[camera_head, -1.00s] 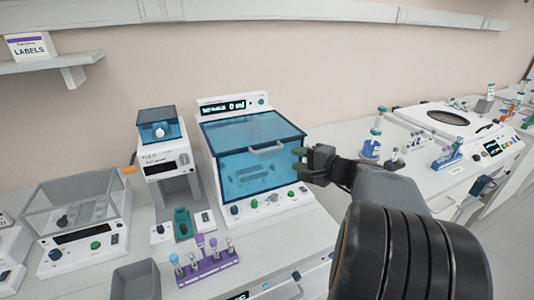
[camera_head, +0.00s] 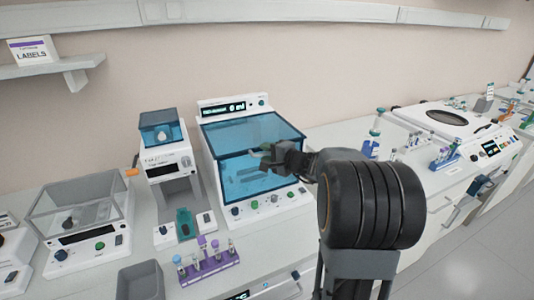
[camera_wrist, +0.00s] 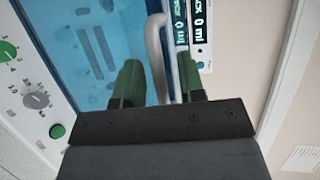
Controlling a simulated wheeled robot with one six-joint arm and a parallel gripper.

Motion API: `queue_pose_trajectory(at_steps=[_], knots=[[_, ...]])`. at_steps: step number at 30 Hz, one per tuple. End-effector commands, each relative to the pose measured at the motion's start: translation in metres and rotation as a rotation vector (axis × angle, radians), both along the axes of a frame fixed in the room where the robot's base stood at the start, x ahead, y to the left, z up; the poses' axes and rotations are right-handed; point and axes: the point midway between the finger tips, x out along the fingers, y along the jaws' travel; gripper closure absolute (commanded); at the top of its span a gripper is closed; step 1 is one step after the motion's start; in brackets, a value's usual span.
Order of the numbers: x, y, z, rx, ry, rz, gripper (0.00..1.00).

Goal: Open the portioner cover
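The portioner is the white machine with a "0 ml" display (camera_head: 222,108) at the centre of the head view. Its see-through blue cover (camera_head: 232,137) is down. A pale bar handle (camera_wrist: 155,50) sits on the cover's front upper edge. My gripper (camera_head: 266,152) is at that handle, in front of the cover. In the wrist view my gripper's green fingers (camera_wrist: 160,75) are apart, with the handle between them and visible gaps on the sides. My gripper hides most of the handle in the head view.
Knobs and a green button (camera_head: 254,205) line the portioner's front panel. A smaller device with a blue lid (camera_head: 162,132) stands left. A purple tube rack (camera_head: 208,265) and grey bin (camera_head: 139,281) are in front. A round-lidded machine (camera_head: 447,118) stands right.

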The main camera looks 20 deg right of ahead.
Motion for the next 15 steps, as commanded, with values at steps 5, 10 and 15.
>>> queue_pose_trajectory(at_steps=[5, 10, 15], knots=[[0.0000, 0.0000, 0.0000, 0.000, 0.000, 0.000, 0.64], [-0.0001, 0.0000, 0.0001, 0.000, 0.000, 0.000, 0.79], [-0.0002, -0.0001, 0.0001, 0.000, 0.000, 0.000, 0.95]])
